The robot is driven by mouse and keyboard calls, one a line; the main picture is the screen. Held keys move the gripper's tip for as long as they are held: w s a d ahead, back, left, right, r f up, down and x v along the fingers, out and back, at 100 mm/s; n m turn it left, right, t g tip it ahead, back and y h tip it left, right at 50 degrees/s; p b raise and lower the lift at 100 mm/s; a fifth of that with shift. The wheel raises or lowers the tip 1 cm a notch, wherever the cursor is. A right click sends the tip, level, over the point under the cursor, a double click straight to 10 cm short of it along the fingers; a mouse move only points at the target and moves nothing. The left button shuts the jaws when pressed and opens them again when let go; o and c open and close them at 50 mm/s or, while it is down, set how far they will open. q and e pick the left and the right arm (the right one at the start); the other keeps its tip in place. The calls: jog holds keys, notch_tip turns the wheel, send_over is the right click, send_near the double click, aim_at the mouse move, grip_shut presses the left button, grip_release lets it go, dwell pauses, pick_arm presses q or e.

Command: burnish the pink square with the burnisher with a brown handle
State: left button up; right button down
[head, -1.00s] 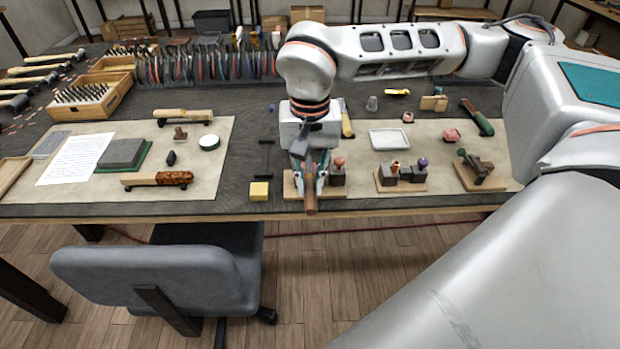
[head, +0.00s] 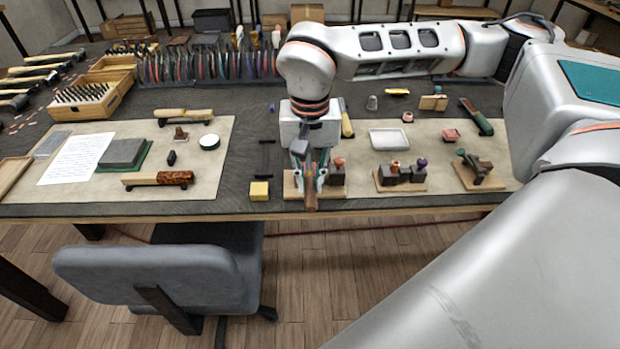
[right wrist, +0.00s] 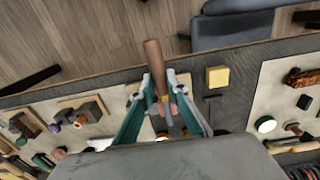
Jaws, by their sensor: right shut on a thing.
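My right gripper (head: 308,182) is low over a small wooden board (head: 292,192) near the table's front edge. It is shut on a tool with a brown handle (head: 311,198), which I take to be the burnisher. In the right wrist view the brown handle (right wrist: 154,62) sticks out past the fingertips (right wrist: 160,88). The tool's other end is partly hidden between the fingers. My left gripper is out of view.
A dark block with a pink-topped knob (head: 339,162) stands on the board, close right of the gripper. A yellow block (head: 259,191) is to the left. Two more boards with blocks (head: 402,187) (head: 483,185) stand to the right. A grey chair (head: 160,280) is in front.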

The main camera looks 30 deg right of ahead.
jog(key=shift+s+a, duration=0.45)
jog(key=shift+s, duration=0.25)
jog(key=shift+w+d, duration=0.55)
jog(key=shift+w, duration=0.2)
jog(key=shift+p, duration=0.3)
jog(key=shift+r+p, duration=0.85)
jog(key=shift+r, duration=0.2)
